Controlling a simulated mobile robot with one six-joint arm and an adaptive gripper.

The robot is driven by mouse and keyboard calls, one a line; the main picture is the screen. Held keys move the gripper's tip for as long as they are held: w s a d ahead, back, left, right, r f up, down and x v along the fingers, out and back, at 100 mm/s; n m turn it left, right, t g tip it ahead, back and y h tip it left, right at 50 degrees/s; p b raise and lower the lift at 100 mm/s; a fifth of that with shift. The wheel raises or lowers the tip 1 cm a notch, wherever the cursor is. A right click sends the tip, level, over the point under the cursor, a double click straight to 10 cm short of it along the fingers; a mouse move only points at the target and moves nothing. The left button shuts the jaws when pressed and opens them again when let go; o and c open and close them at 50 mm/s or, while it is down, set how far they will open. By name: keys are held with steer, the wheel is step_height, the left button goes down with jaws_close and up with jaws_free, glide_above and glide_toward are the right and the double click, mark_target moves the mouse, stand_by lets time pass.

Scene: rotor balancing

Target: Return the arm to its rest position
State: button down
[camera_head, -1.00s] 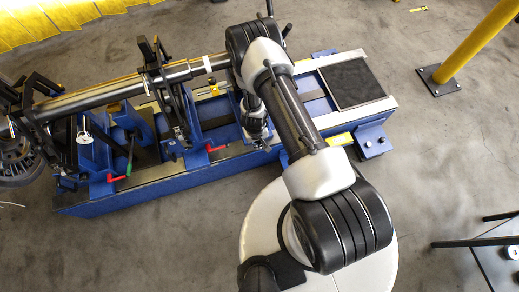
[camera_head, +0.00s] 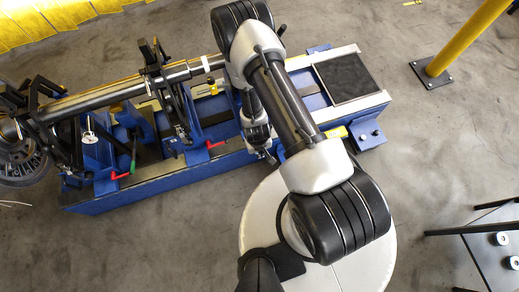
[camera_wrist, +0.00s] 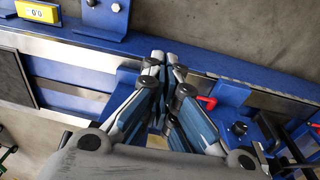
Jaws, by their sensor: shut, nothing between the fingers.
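My gripper (camera_wrist: 163,62) points down over the blue bed of the balancing machine in the wrist view. Its two fingers meet at the tips with nothing between them. In the head view my gripper (camera_head: 268,157) is small and partly hidden, near the front edge of the blue machine (camera_head: 215,168). My arm is bent, with its elbow high over the machine's middle. The long grey rotor shaft (camera_head: 100,98) lies across the supports to the left of my arm, apart from the gripper.
A black pad (camera_head: 345,77) lies on the machine's right end. Red handles (camera_head: 216,144) stick out at the front. A yellow display box (camera_wrist: 38,11) shows in the wrist view. A yellow post (camera_head: 465,40) and a dark table (camera_head: 490,262) stand right. Floor between them is clear.

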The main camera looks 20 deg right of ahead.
stand_by(0.3)
steer(key=w+a+r+t, duration=0.1)
steer(key=w+r, duration=0.2)
steer(key=r, duration=0.7)
steer(key=w+r+y, duration=0.1)
steer(key=w+r, duration=0.2)
steer(key=r, duration=0.8)
steer(key=w+a+r+t, duration=0.1)
steer(key=w+r, duration=0.2)
steer(key=r, duration=0.7)
steer(key=s+d+f+v, duration=0.1)
steer(key=s+v, duration=0.1)
steer(key=v, duration=1.4)
steer(key=s+d+r+t, duration=0.1)
steer(key=s+r, duration=0.8)
steer(key=s, duration=0.4)
steer(key=shift+s+d+t, duration=0.3)
steer(key=shift+s+d, duration=0.1)
